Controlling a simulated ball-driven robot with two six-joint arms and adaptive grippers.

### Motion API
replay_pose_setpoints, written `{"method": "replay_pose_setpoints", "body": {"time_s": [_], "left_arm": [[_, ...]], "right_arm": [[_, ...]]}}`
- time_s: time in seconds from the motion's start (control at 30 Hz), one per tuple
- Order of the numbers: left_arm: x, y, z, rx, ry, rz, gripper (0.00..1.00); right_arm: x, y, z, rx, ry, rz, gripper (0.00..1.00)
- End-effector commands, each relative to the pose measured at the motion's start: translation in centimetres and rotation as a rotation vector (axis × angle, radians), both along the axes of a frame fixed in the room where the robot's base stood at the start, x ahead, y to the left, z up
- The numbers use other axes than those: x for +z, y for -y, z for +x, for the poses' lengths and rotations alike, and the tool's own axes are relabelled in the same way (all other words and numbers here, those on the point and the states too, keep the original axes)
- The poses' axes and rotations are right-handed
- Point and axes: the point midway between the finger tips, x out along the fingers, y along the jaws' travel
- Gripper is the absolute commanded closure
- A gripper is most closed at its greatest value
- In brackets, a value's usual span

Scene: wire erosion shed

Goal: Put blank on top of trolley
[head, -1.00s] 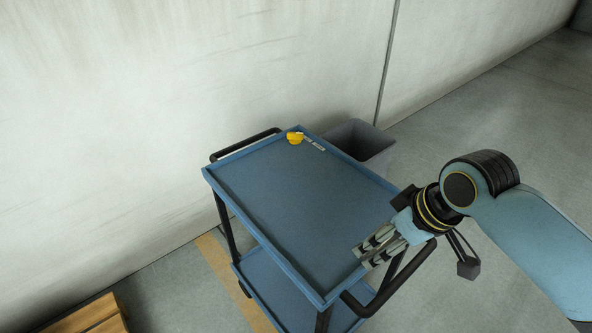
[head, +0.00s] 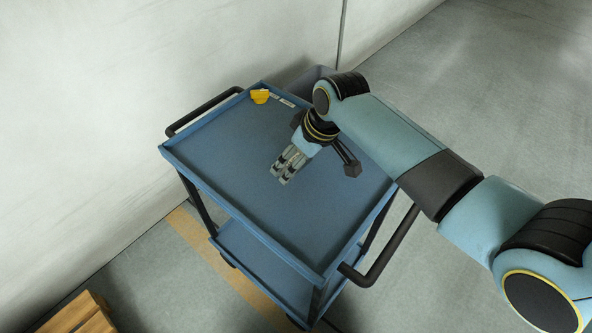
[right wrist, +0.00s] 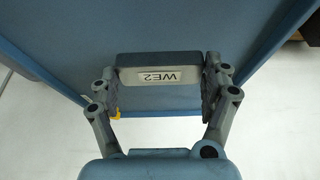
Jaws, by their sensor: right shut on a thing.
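The blank (right wrist: 158,69) is a grey block with a white "WE2" label, held between the two fingers of my right gripper (right wrist: 160,85) in the right wrist view. In the head view my right gripper (head: 287,166) is over the middle of the trolley's blue top tray (head: 235,170), fingers pointing down. The blank barely shows there between the fingers. I cannot tell whether it touches the tray. The trolley has a raised rim, black handles and a lower shelf (head: 265,262). My left gripper is not in view.
A small yellow object (head: 259,96) sits in the tray's far corner, beside small pale labels. A grey bin (head: 312,78) stands behind the trolley, partly hidden by my arm. Wooden slats (head: 80,315) lie at lower left. Most of the tray is bare.

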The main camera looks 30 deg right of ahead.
Motion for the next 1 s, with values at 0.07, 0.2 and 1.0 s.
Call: {"method": "replay_pose_setpoints", "body": {"time_s": [0.07,0.2,1.0], "left_arm": [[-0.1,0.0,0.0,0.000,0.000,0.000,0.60],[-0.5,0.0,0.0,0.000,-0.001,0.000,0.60],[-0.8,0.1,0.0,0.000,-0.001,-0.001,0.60]], "right_arm": [[-0.2,-0.1,0.4,0.000,0.002,0.001,0.74],[-2.1,-0.1,0.4,0.001,0.000,0.000,0.74],[-4.4,-0.1,0.3,0.001,0.000,0.000,0.00]]}}
